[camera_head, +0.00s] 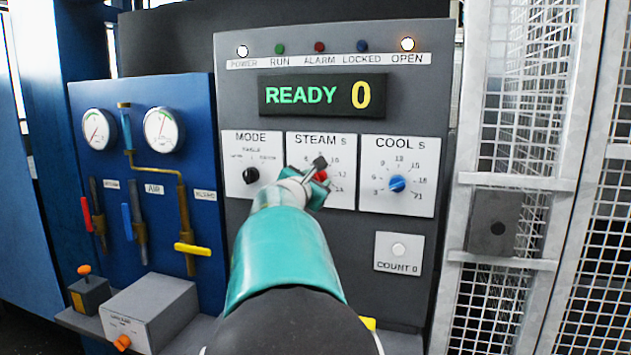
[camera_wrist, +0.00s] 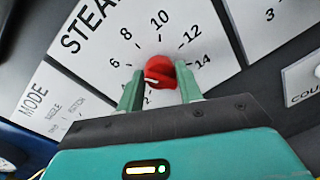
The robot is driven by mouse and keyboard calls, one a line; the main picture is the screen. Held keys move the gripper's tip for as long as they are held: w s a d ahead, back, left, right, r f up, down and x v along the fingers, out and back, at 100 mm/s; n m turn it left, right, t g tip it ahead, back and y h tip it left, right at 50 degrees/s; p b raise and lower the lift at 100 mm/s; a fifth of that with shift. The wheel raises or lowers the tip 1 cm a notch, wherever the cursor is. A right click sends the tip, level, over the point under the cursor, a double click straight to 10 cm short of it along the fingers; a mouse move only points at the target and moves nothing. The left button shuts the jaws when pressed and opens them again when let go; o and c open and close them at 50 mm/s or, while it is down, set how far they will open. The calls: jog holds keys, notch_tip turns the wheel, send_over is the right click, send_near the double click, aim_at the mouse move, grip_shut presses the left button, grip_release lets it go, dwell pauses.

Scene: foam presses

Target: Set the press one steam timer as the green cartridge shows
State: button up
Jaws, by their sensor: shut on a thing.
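The steam timer is a red knob (camera_head: 321,175) on the white STEAM S plate (camera_head: 345,146) of the grey press panel. It also shows in the wrist view as a red knob (camera_wrist: 158,71), with 6, 8, 10, 12 and 14 printed around it. My gripper (camera_head: 318,178) reaches the panel and is shut on this knob. In the wrist view its green fingers (camera_wrist: 160,85) stand on either side of the red knob. I cannot tell which number the knob points to. No green cartridge is visible in either view.
The display (camera_head: 322,95) reads READY 0. The MODE knob (camera_head: 251,175) is close left, the blue COOL knob (camera_head: 397,183) close right. A COUNT 0 button (camera_head: 399,250) is below. A blue gauge panel (camera_head: 150,225) with valve levers stands left, a mesh fence (camera_head: 515,100) right.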

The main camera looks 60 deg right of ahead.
jog(key=m, duration=1.3)
jog(key=shift+s+t+y, duration=0.1)
jog(key=shift+t+y, duration=0.3)
dwell(0.3)
jog(key=o, duration=1)
jog(key=shift+a+r, duration=0.15)
jog(key=shift+c, duration=0.2)
jog(key=s+a, duration=0.2)
jog(key=a, duration=1.1)
jog(key=shift+a+r, duration=0.2)
jog(key=shift+r, duration=0.15)
